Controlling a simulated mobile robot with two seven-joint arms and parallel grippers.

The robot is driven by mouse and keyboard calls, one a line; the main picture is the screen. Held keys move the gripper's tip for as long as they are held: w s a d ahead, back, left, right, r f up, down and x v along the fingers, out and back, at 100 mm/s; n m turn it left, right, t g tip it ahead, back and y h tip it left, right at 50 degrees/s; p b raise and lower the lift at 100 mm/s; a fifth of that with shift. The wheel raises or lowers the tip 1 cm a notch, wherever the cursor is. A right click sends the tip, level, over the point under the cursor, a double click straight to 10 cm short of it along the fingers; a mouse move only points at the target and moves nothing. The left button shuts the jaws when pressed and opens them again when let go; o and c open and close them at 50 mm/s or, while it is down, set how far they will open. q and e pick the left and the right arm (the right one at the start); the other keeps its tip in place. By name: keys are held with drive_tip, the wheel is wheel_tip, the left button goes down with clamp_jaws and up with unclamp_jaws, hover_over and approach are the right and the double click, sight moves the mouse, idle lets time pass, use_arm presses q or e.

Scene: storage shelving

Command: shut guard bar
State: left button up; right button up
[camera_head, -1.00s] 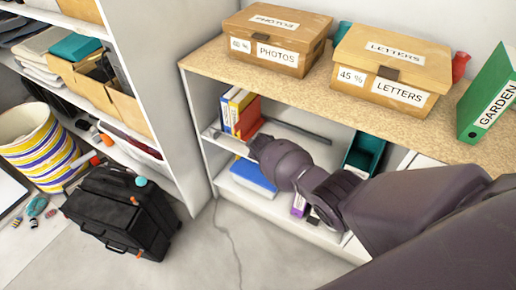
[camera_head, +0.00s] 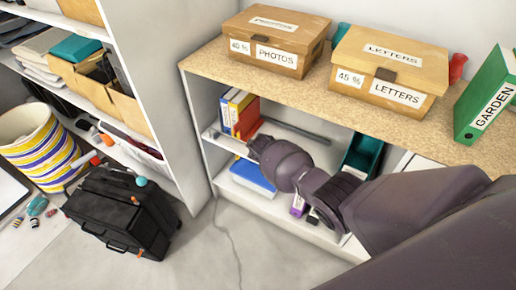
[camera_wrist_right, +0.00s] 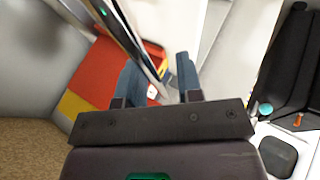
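The guard bar (camera_head: 296,130) appears to be the dark grey bar running across the cubby under the wooden counter, in the head view. My right arm reaches in from the right, and its gripper (camera_head: 254,148) is at the cubby's left part, below and near the bar's left end. In the right wrist view the two fingers of my right gripper (camera_wrist_right: 157,68) stand apart. A long dark-edged strip (camera_wrist_right: 131,32) runs down towards the gap between them; I cannot tell whether it is the bar or whether a finger touches it. My left gripper is not in view.
Upright binders (camera_head: 240,113) stand at the cubby's left, near my gripper. A blue item (camera_head: 252,176) and a dark green bin (camera_head: 362,155) are also inside. Boxes marked PHOTOS (camera_head: 275,40) and LETTERS (camera_head: 390,72) stand on the counter (camera_head: 225,66). A black case (camera_head: 122,212) sits at left.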

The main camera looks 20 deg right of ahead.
use_arm(q)
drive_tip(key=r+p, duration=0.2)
drive_tip(key=p, duration=0.1)
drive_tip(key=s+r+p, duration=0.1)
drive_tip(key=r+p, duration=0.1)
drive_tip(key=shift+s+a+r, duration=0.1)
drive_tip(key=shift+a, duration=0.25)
use_arm(e)
drive_tip(key=v, duration=0.9)
drive_tip(key=shift+s+r, duration=0.2)
drive_tip(key=shift+r, duration=0.05)
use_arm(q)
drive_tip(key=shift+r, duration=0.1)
